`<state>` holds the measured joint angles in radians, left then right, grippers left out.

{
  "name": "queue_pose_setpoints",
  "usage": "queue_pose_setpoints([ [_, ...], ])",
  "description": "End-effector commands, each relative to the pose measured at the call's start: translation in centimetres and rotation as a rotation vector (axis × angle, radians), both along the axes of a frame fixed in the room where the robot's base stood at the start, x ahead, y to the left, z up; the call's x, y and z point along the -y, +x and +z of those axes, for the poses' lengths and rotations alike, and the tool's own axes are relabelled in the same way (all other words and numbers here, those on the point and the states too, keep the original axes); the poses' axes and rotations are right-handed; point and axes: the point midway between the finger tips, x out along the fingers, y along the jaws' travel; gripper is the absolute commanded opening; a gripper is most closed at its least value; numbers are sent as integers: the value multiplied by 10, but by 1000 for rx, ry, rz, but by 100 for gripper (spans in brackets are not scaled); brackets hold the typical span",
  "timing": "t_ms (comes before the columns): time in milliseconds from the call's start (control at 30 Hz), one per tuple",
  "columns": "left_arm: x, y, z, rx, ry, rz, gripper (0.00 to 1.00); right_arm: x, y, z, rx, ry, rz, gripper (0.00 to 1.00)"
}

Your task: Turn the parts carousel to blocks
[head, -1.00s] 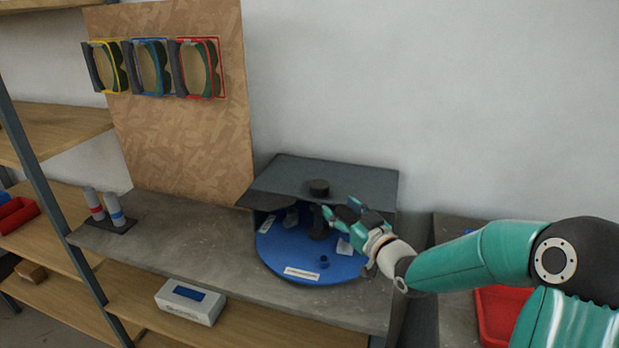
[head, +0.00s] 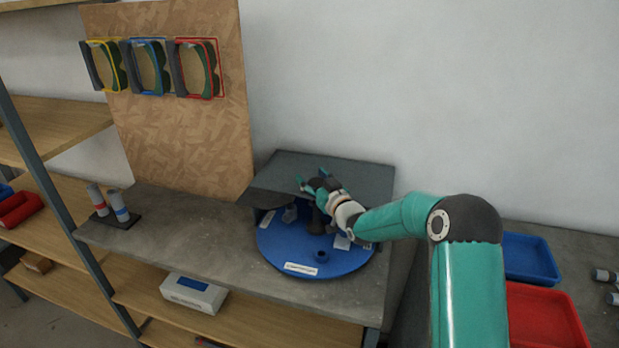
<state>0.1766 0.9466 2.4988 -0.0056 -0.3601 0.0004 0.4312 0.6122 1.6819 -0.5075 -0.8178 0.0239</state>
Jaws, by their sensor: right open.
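The parts carousel is a round blue turntable (head: 290,250) on the grey bench, partly under a dark grey cover (head: 355,176). A white label (head: 301,269) faces the front of the disc, too small to read. My right gripper (head: 312,180) is open above the carousel, in front of the cover's top. It hides the knob and part of the disc's middle. I cannot tell whether it touches anything. My left gripper is out of view.
A chipboard panel (head: 185,140) with framed goggles stands behind the bench (head: 190,235). Two grey cylinders (head: 117,205) stand in a dark holder at left. A white box (head: 194,294) lies on the shelf below. Blue (head: 530,258) and red (head: 545,318) trays are at right.

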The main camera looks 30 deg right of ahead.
Motion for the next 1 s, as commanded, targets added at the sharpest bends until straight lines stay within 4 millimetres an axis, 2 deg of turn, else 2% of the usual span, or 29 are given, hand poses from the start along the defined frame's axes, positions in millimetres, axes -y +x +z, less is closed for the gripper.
queue_pose_setpoints([
  [167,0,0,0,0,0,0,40,0,0,0,0,0,0,61],
  [200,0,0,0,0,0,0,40,0,0,0,0,0,0,58],
  [500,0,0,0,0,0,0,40,0,0,0,0,0,0,8],
  [567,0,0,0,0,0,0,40,0,0,0,-1,0,0,0],
  [767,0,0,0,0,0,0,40,0,-1,-1,-3,1,0,0],
  [800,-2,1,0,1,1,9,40,-19,0,-1,-4,4,10,0],
  [867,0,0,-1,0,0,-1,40,-8,0,-2,-4,2,4,0],
  [1000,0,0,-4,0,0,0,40,-2,-2,-5,-7,3,-4,0],
])
